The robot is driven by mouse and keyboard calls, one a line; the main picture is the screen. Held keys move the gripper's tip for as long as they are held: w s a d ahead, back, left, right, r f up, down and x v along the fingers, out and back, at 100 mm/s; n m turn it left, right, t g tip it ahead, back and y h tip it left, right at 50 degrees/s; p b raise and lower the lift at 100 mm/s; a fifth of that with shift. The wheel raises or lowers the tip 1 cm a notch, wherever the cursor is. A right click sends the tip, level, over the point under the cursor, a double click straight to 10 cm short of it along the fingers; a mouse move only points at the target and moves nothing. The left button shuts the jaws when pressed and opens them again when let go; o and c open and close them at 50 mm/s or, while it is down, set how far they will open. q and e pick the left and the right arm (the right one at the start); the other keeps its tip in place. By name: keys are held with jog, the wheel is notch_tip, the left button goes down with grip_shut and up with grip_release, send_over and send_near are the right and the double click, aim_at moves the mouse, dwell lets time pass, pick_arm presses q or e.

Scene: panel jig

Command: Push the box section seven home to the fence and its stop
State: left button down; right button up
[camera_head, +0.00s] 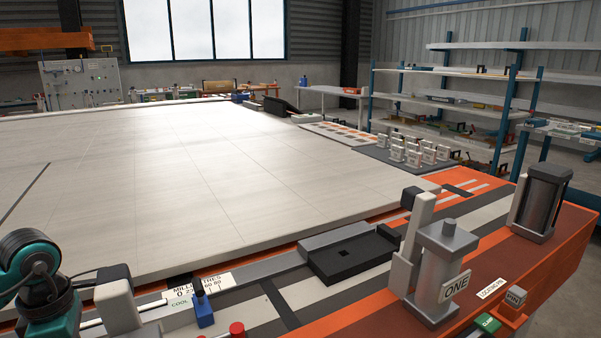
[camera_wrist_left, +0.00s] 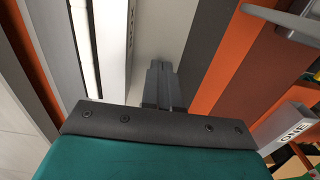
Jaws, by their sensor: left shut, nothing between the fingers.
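My left gripper (camera_wrist_left: 163,88) shows in the left wrist view as two dark grey fingers, shut together with nothing between them. Its tips point at a pale strip between a long white bar (camera_wrist_left: 115,45) and a dark grey band. The bar carries dark marks that I cannot read. In the head view my teal left arm is at the lower left; its fingertips cannot be made out. My right gripper is not in view. No label reading seven can be read, so I cannot tell which piece is box section seven. I cannot identify its fence or stop with certainty.
A large pale panel (camera_head: 160,185) fills the table. A metal unit labelled ONE (camera_head: 440,280) stands at the front right, with a dark upright unit (camera_head: 540,205) behind. A black block (camera_head: 350,258) and a millimetre scale (camera_head: 200,290) lie along the edge. Several small labelled pieces (camera_head: 412,150) stand farther back.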

pick_arm(q)
jog(key=shift+w+a, duration=0.4)
jog(key=shift+w, duration=0.35)
jog(key=shift+w+a, duration=0.4)
jog(key=shift+w, duration=0.3)
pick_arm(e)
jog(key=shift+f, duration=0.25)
pick_arm(q)
jog(key=shift+w+a+r+b, duration=0.1)
jog(key=shift+w+a+b, duration=0.1)
jog(key=shift+w+b, duration=0.1)
dwell(0.3)
jog(key=shift+s+d, duration=0.1)
jog(key=shift+s, duration=0.1)
jog(key=shift+s+d, duration=0.45)
jog(key=shift+s, duration=0.25)
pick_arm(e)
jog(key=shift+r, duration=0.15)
